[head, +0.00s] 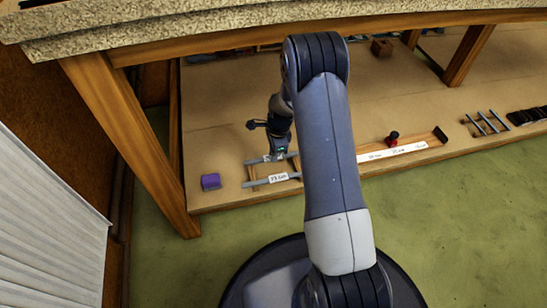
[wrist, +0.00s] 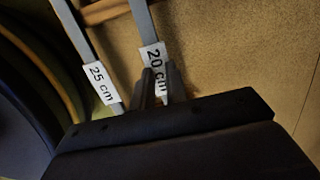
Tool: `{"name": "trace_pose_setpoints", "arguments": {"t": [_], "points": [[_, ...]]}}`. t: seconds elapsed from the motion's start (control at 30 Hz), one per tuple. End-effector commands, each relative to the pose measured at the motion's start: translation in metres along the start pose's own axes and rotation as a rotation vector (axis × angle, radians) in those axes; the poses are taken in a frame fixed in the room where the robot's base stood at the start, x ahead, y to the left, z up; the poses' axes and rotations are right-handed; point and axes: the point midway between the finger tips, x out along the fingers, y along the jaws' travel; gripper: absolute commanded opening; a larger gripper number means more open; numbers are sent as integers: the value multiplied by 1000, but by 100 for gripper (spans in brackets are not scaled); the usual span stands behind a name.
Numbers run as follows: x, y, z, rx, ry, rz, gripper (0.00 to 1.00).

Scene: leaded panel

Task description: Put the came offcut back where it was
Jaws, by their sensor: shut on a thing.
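Two grey came strips lie side by side at the front left of the lower shelf in the head view. The nearer strip (head: 255,183) bears a white tag, which reads 25 cm in the wrist view (wrist: 97,82). The farther strip (head: 257,160) is partly hidden by my gripper; its tag reads 20 cm in the wrist view (wrist: 153,57). My gripper (wrist: 158,88) is shut on the 20 cm strip near its tag. In the head view it points down at that strip. I cannot tell whether the strip touches its wooden support.
A wooden rack bar (wrist: 100,12) crosses by the strips. A purple block (head: 210,182) sits left of them. A wooden tray with a white scale (head: 392,152) lies to the right, with a red and black piece (head: 392,138). A wooden leg (head: 130,145) and the worktop (head: 200,25) bound the space.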

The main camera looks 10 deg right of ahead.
Motion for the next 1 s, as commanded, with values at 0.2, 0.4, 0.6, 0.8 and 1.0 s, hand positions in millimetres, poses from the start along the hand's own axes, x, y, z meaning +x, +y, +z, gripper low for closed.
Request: {"name": "trace_pose_setpoints", "arguments": {"t": [0.2, 0.4, 0.6, 0.8, 1.0], "points": [[7, 0, -1, -1, 0, -1, 0], [10, 0, -1, 0, 0, 1, 0], [10, 0, -1, -1, 0, 0, 29], [10, 0, -1, -1, 0, 0, 36], [7, 0, -1, -1, 0, -1, 36]]}}
